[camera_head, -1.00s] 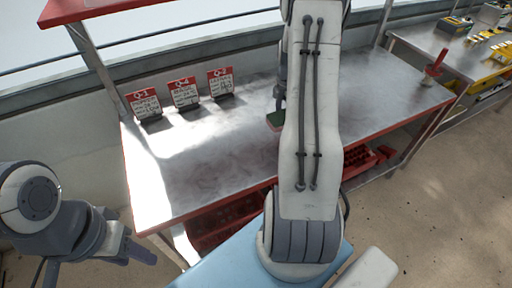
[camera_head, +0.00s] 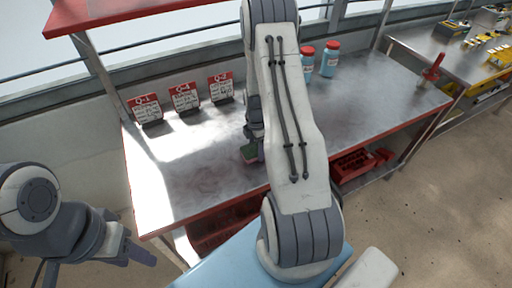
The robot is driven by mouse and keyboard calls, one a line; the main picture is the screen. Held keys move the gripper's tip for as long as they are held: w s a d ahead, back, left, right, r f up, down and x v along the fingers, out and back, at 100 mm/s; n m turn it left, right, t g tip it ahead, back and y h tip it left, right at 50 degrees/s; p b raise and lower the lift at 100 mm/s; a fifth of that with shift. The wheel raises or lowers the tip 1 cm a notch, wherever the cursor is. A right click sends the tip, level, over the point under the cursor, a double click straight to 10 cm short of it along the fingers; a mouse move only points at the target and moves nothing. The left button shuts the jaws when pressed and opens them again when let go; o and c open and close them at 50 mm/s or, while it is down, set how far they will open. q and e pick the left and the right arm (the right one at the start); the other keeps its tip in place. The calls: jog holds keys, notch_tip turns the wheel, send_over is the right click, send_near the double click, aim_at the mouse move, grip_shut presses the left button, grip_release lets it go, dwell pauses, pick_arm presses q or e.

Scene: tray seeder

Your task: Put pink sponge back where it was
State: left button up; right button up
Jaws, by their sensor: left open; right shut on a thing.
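The pink sponge (camera_head: 250,154) is a small block beside my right arm in the head view. A dark green face and a little pink edge show. My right gripper (camera_head: 252,138) is shut on it, over the middle of the metal table (camera_head: 195,165), and my forearm partly hides both. I cannot tell whether the sponge touches the tabletop. My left gripper (camera_head: 143,255) is open and empty at the lower left, off the table's front left corner.
Three red-and-white label cards (camera_head: 185,97) stand along the table's back left. Two red-capped bottles (camera_head: 330,60) stand at the back right, and a red-handled tool (camera_head: 432,72) at the right end. Red crates (camera_head: 355,166) sit below. The table's left part is clear.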

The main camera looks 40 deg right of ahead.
jog(key=shift+f, duration=0.2)
jog(key=o, duration=1.2)
jog(key=shift+c, duration=0.2)
jog(key=shift+r, duration=0.15)
